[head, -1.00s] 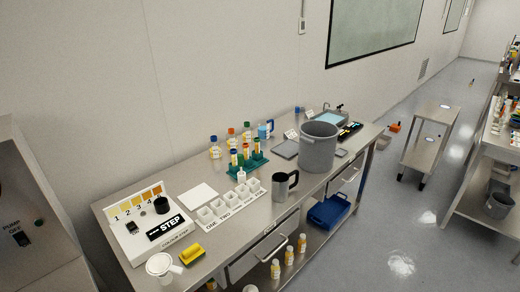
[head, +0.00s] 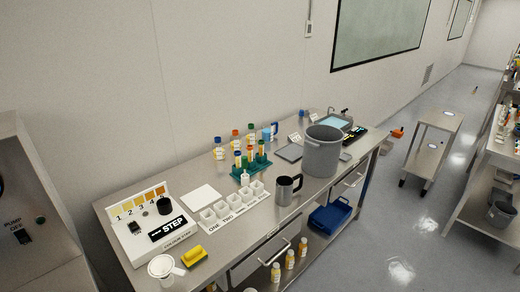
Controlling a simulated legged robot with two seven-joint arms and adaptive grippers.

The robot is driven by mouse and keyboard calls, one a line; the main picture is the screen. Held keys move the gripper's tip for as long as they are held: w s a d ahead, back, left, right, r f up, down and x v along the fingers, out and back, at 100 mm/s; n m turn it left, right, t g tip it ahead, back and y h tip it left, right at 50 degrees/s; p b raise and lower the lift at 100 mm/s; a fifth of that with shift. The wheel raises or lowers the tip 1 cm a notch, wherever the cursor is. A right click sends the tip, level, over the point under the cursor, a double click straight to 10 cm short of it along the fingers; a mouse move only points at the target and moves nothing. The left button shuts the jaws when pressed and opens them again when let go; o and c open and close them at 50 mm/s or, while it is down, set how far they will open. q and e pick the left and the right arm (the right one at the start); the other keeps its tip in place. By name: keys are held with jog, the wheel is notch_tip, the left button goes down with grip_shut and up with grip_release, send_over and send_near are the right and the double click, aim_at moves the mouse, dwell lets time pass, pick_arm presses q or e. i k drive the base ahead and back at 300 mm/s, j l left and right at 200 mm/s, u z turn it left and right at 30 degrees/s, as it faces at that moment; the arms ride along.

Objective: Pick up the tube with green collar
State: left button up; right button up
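A teal tube rack (head: 262,161) stands on the steel bench, toward the back edge. Several small tubes (head: 238,160) with yellow labels stand upright in it. Their collars look blue, orange and green, but they are too small to tell firmly which tube has the green collar. Bottles with coloured caps stand behind the rack, among them one with an orange cap (head: 235,137). Neither of my grippers is in view.
White numbered cups (head: 222,208) and a steel mug (head: 287,190) stand in front of the rack. A big grey pot (head: 321,152) is to the right. A colour step panel (head: 150,232) and a yellow sponge (head: 194,257) are on the left. Floor is clear along the front right.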

aim_at(261, 142)
jog(key=i+l+u, duration=0.1)
jog(key=i+l, duration=0.15)
jog(key=i+l+u, duration=0.1)
jog(key=l, duration=0.3)
jog(key=i+l+u, duration=0.1)
jog(key=i+l, duration=0.2)
jog(key=i+l+u, duration=0.1)
jog(key=l, duration=0.35)
jog(key=i+l+u, duration=0.1)
jog(key=i+l, duration=0.15)
jog(key=l, duration=0.15)
jog(key=i+l+u, duration=0.1)
jog(key=l, duration=0.3)
jog(key=i, duration=0.1)
